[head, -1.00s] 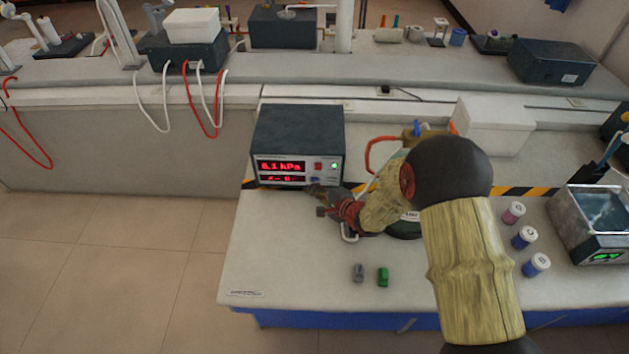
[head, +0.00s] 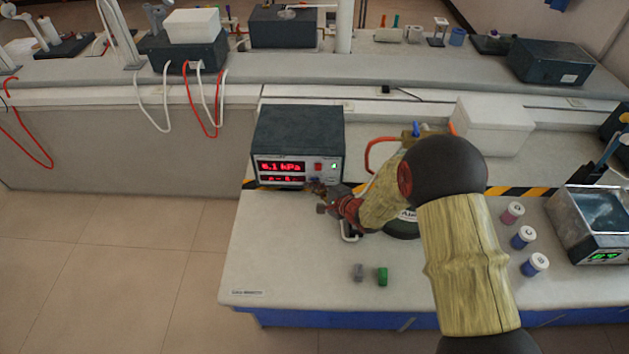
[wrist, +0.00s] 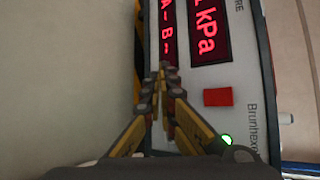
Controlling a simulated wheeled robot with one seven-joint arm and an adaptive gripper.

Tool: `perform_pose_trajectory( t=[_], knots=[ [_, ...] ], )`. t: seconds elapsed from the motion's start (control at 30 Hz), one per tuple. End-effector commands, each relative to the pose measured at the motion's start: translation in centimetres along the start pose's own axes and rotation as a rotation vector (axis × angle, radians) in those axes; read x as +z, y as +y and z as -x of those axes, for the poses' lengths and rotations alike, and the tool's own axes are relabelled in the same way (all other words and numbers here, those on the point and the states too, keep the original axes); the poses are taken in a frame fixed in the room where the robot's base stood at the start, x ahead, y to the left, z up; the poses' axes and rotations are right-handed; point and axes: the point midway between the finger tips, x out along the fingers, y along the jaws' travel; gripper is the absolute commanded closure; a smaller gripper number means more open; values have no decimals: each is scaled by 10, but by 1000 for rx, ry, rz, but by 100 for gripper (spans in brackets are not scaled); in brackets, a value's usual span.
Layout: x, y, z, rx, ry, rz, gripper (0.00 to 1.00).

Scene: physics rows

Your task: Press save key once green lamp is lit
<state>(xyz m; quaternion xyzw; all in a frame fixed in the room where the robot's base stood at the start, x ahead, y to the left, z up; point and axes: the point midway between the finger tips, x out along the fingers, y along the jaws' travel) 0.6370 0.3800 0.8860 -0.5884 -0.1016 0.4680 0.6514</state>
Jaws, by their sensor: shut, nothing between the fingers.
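The meter (head: 298,140) is a dark box with a pale front panel on the bench. Its upper red display (head: 282,167) reads in kPa; a smaller red display (head: 282,179) is below. A red square button (wrist: 218,97) and a round lamp (wrist: 226,140), glowing green, show in the wrist view. My gripper (wrist: 162,72) is shut and empty, its fingertips close to the lower part of the panel beside the small display. In the head view my gripper (head: 318,188) is at the panel's lower right. No save key can be made out; the fingers cover that area. I cannot tell whether they touch.
A grey block (head: 359,272) and a green block (head: 382,276) lie at the bench front. Several lidded jars (head: 524,237) stand right, beside a metal bath (head: 590,222). A white box (head: 492,125) stands behind my arm. The front left bench top is clear.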

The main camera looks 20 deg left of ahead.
Motion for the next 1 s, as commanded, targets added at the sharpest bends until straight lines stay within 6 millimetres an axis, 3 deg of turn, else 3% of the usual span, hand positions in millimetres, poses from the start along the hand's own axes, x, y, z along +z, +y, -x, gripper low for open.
perform_pose_trajectory(
  t=[1.0],
  knots=[
    [-6, -7, -7, -4, 2, 0, 100]
  ],
)
